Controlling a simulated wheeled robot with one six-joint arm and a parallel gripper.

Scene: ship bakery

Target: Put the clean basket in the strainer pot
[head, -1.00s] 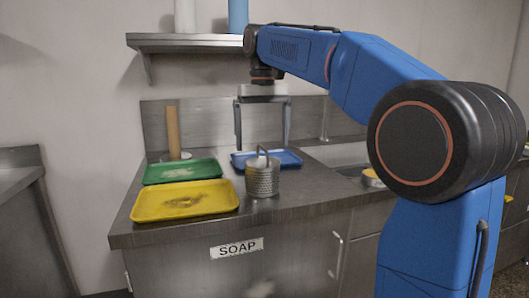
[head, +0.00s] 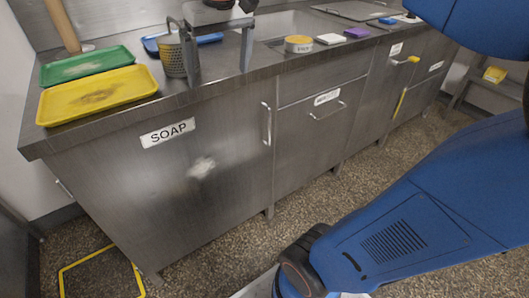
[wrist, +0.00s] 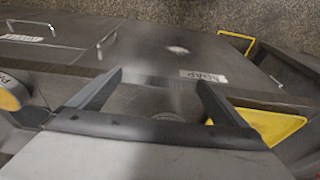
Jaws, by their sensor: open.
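A perforated grey metal basket (head: 172,62) with an upright handle stands on the steel counter in the head view, right of the yellow tray. I cannot tell from its look whether it is the clean one. My gripper (head: 220,78) points down with its two fingers wide apart and nothing between them. It is just right of the basket, and its left finger covers the basket's right edge. In the wrist view the open fingers (wrist: 160,78) show, with a round grey shape (wrist: 168,116), perhaps the basket, partly hidden behind the gripper body. I cannot make out a separate strainer pot.
A stained yellow tray (head: 50,112) and a green tray (head: 52,74) lie on the left, a blue tray (head: 208,39) behind. A round yellow-sided tin (head: 298,46), a white block (head: 328,39) and a purple block (head: 357,33) lie right. Cupboard handles (head: 266,124) stick out in front.

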